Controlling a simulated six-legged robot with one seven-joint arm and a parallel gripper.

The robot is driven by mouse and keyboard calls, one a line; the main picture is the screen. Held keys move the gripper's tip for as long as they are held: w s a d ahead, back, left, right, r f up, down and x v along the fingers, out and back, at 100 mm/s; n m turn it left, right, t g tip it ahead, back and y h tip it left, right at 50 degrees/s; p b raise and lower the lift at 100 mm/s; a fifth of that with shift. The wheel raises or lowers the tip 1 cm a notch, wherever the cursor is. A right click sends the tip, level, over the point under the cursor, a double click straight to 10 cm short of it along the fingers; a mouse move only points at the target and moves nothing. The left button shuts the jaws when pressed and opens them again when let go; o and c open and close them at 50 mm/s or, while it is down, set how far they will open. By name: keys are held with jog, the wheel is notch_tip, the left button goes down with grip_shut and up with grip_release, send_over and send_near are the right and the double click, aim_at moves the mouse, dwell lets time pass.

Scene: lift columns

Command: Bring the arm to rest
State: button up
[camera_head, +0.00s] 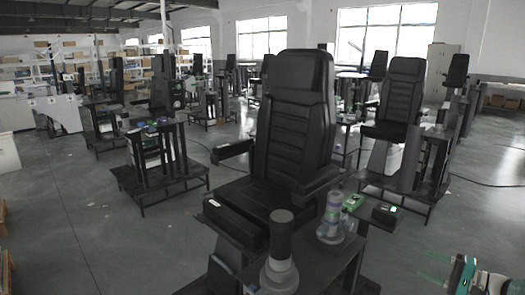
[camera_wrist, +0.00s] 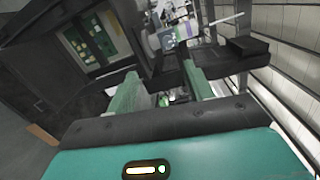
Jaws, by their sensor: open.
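My gripper (camera_wrist: 163,90) shows in the wrist view, with two green fingers spread apart beyond the dark front edge of its teal body. I see nothing held between the fingers. Behind the gap is a cluttered, tilted background with dark machine parts and small light items. In the head view, a teal and white part of my arm (camera_head: 482,280) shows at the bottom right corner, cut off by the frame. The rest of the arm is out of view there.
A black operator seat (camera_head: 293,130) with side consoles stands close in front, its joystick (camera_head: 281,240) nearest. A second black seat (camera_head: 400,95) is behind at right. A dark stand (camera_head: 160,175) is at left. Grey floor (camera_head: 90,230) is clear at front left.

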jog(key=s+a+r+n+g+h, duration=0.1)
jog(key=a+r+n+g, duration=0.15)
jog(key=a, duration=0.55)
jog(key=s+a+r+n+g+h, duration=0.1)
jog(key=s+a+r+g+h, duration=0.15)
jog(key=a, duration=0.65)
jog(key=s+a+r+n+g+h, duration=0.1)
jog(key=a+r+g, duration=0.25)
jog(key=a, duration=0.45)
jog(key=s+a+r+n+h, duration=0.1)
jog(key=s+a+n+h, duration=0.1)
jog(key=s, duration=0.4)
jog(key=s+a+r+n+t+h, duration=0.1)
jog(key=s+a+n+h, duration=0.1)
jog(key=s+a, duration=0.3)
jog(key=s+a+r+n+t+h, duration=0.1)
jog(key=s+a+h, duration=0.3)
jog(key=s, duration=0.5)
jog(key=shift+a+r+n, duration=0.25)
jog(key=shift+r+n, duration=0.15)
jog(key=shift+n, duration=0.05)
